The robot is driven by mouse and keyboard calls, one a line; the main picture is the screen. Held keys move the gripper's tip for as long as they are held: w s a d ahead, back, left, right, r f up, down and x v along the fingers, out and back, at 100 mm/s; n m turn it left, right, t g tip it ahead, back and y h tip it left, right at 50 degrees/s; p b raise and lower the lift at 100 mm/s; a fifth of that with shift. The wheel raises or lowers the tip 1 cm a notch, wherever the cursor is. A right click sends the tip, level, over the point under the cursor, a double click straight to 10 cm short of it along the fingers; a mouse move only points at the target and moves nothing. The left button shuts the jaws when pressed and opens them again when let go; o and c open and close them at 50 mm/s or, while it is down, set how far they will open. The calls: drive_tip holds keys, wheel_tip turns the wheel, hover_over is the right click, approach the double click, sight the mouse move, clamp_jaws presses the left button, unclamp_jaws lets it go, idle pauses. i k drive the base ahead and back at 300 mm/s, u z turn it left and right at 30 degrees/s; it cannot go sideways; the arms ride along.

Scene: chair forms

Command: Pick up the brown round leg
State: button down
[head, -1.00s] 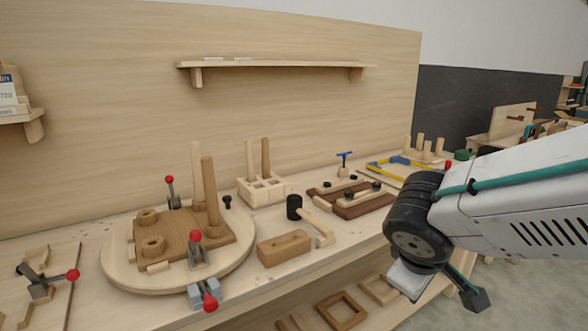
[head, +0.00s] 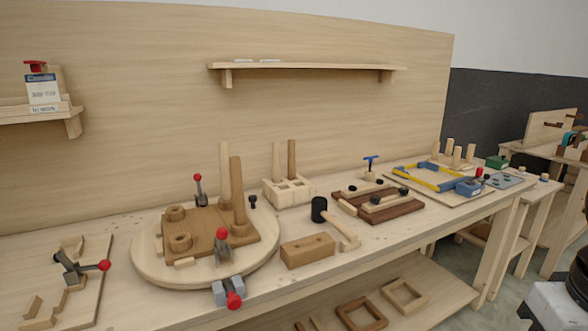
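A brown round leg (head: 291,160) stands upright in a light wooden rack (head: 283,194) near the back of the bench, beside a lighter leg (head: 276,162). Another brown leg (head: 238,194) stands on the brown seat board (head: 206,238), next to a pale leg (head: 224,172). The seat board lies on a round pale turntable (head: 148,262). My gripper is out of view; only part of my arm shows at the lower right edge, away from the legs.
Red-knobbed clamps (head: 222,252) stand around the seat board. A mallet (head: 320,210), a wooden block (head: 307,250) and a dark wooden fixture (head: 390,212) lie right of the turntable. A wall shelf (head: 310,68) hangs above the rack. The bench front right of the block is clear.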

sight(292, 147)
drive_tip(key=u, duration=0.7)
drive_tip(key=i, duration=0.95)
drive_tip(key=z, duration=0.25)
